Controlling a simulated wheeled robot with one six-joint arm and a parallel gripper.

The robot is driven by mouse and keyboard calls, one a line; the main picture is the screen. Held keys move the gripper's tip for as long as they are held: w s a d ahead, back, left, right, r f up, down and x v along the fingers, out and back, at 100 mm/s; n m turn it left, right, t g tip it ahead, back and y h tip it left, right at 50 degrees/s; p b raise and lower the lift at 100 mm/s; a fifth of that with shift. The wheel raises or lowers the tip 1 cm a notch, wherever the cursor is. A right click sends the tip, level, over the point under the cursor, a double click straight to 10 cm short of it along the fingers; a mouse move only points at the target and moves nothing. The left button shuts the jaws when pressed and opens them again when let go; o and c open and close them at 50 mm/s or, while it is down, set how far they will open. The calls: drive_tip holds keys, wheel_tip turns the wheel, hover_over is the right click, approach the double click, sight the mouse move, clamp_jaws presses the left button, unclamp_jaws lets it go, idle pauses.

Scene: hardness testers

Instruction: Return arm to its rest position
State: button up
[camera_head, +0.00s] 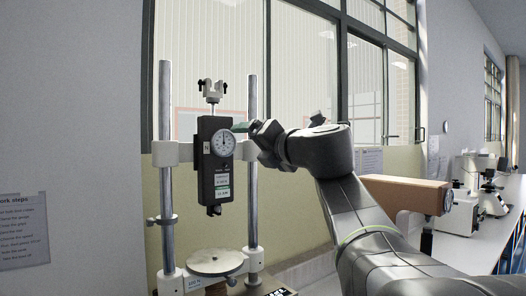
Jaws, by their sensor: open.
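My arm reaches in from the lower right of the head view. My gripper (246,127) is at its left end, open, just right of a black hardness tester's dial. The fingers are small and partly dark, and I cannot tell whether they touch the tester. The hardness tester (208,168) has a white round dial and hangs upright on a stand with two metal posts (166,115). A round metal plate (216,261) sits below it on the stand, with a gap between them.
A brown box-shaped body (408,194) stands behind my forearm. White instruments (487,183) stand along the bench (503,215) at the right. Windows (305,60) and a wall are behind the stand. A printed notice (23,228) is on the left wall.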

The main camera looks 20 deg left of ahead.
sight(224, 145)
drive_tip(key=shift+v, duration=0.85)
drive_tip(key=p+x, duration=0.3)
drive_tip(key=x, duration=1.1)
drive_tip(key=shift+m, duration=0.3)
drive_tip(key=shift+d, duration=0.15)
